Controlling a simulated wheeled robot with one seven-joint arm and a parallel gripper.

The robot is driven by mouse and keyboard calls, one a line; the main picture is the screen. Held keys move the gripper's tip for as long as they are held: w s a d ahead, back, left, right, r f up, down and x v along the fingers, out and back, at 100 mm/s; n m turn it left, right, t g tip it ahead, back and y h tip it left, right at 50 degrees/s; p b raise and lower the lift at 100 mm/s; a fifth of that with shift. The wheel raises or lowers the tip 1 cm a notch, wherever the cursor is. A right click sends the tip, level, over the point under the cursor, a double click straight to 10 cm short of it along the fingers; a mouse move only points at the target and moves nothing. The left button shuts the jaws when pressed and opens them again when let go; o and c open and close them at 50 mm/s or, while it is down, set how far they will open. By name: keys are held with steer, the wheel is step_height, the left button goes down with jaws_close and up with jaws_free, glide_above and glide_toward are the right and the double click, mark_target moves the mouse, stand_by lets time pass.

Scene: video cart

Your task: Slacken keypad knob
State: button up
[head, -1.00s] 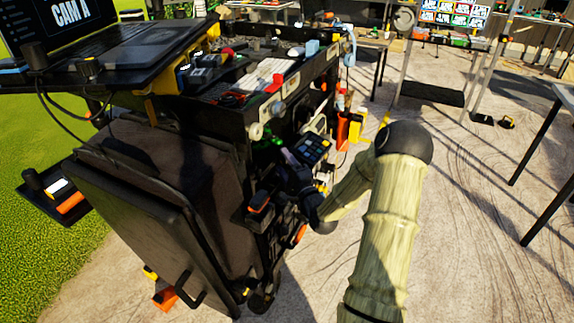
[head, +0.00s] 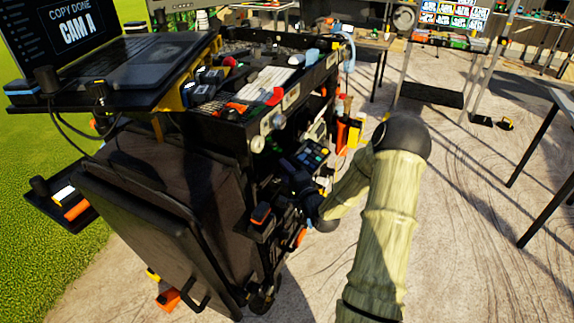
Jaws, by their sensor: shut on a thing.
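The keypad (head: 312,156), a dark panel with coloured keys, is on the near side of the black cart (head: 205,215). My gripper (head: 285,168) is black and small in the head view, just left of and below the keypad. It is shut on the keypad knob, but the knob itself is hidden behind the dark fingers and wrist. The fingertips are hard to make out against the dark cart.
A laptop (head: 130,65) reading "CAM A" stands on the cart's upper shelf. Loose gear fills the cart's top. A small side tray (head: 262,222) with an orange item is close beside my wrist. Open ground lies to the right, with a table (head: 553,165) at the edge.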

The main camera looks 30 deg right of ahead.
steer(key=n+g+p, duration=0.1)
steer(key=g+p, duration=0.1)
steer(key=p, duration=0.1)
steer(key=shift+r+p, duration=0.2)
steer(key=shift+p, duration=0.15)
steer(key=o, duration=1)
